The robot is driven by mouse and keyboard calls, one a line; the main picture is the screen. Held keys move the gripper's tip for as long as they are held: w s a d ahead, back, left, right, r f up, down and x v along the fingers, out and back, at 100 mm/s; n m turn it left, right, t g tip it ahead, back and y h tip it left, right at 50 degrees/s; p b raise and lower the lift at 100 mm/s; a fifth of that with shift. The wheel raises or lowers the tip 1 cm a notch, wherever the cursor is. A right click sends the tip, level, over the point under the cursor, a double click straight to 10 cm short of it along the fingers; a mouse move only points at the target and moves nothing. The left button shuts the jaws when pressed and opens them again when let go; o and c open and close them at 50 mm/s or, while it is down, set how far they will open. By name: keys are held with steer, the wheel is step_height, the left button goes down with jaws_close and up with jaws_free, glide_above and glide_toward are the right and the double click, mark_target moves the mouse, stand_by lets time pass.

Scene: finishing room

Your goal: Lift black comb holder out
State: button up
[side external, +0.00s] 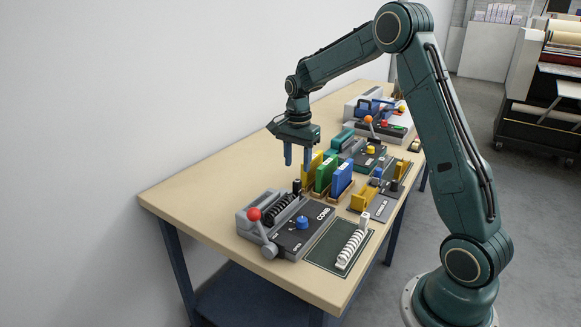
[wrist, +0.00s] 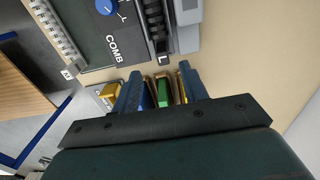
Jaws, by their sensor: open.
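The black comb holder (side external: 280,210) lies in the slot of the grey comb machine (side external: 312,232), with a small dark upright post at its far end. It also shows in the wrist view (wrist: 154,22), its post end towards my gripper. My gripper (side external: 298,162) is open and empty, pointing down above the table near that post. In the wrist view, the open fingers (wrist: 160,75) are apart on either side of the line of the post, not touching it. The lower comb parts are hidden in the slot.
Upright yellow, green and blue slabs (side external: 342,179) stand close behind the post. A red-balled lever (side external: 254,214) and blue knob (side external: 302,222) rise from the machine. A white comb holder (side external: 350,250) lies on the dark mat (side external: 322,251). Table left of the slabs is clear.

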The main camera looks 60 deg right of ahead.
mark_target(297, 181)
steer(key=shift+f, duration=2.5)
steer(key=shift+w+d+f, duration=0.1)
steer(key=shift+w+f, duration=0.05)
steer(key=shift+f, duration=2.45)
jaws_close()
